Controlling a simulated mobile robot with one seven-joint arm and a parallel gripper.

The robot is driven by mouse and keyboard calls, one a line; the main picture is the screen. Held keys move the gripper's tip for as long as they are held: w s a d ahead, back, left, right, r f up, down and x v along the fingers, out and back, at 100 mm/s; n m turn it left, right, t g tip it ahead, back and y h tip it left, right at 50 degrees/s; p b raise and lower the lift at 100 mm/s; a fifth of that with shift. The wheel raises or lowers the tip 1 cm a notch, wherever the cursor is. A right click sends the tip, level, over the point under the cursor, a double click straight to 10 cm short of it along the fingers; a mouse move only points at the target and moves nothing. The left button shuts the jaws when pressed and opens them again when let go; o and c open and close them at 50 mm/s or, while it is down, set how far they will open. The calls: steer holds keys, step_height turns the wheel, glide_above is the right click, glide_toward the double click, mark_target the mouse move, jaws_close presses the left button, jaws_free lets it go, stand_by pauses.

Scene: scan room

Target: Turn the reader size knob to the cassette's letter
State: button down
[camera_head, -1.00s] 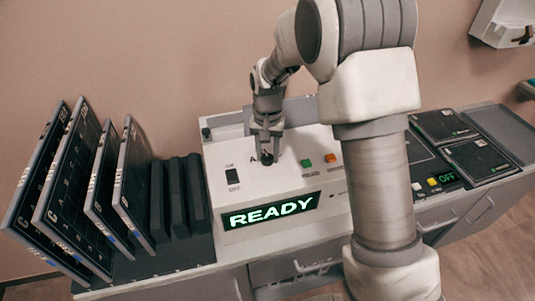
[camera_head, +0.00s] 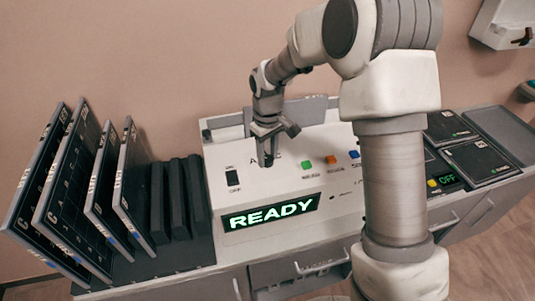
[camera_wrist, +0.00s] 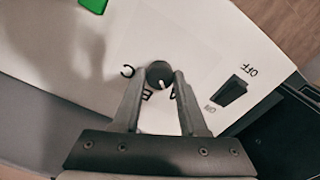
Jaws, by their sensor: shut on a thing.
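The reader (camera_head: 235,205) is a white console with a lit READY display (camera_head: 270,211). My gripper (camera_head: 268,160) points down at its top, beside the printed letters. In the wrist view, my gripper (camera_wrist: 161,78) is shut on the dark round size knob (camera_wrist: 158,71), one finger on each side. The knob's white pointer mark faces the gripper's base, toward the gap between two partly hidden letters. Several dark cassettes (camera_head: 75,190) stand upright in the rack at the left; which one is the task's I cannot tell.
A black rocker switch (camera_head: 233,178) marked ON and OFF sits left of the knob. Flat dark panels (camera_head: 478,160) lie at the far right. The wall is close behind.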

mark_target(268, 158)
steer(key=shift+r+n, duration=0.1)
steer(key=shift+n, duration=0.6)
steer(key=shift+c, duration=2.2)
jaws_free()
step_height(268, 158, up, 17)
steer(key=shift+r+p, duration=0.15)
steer(key=shift+p, duration=0.3)
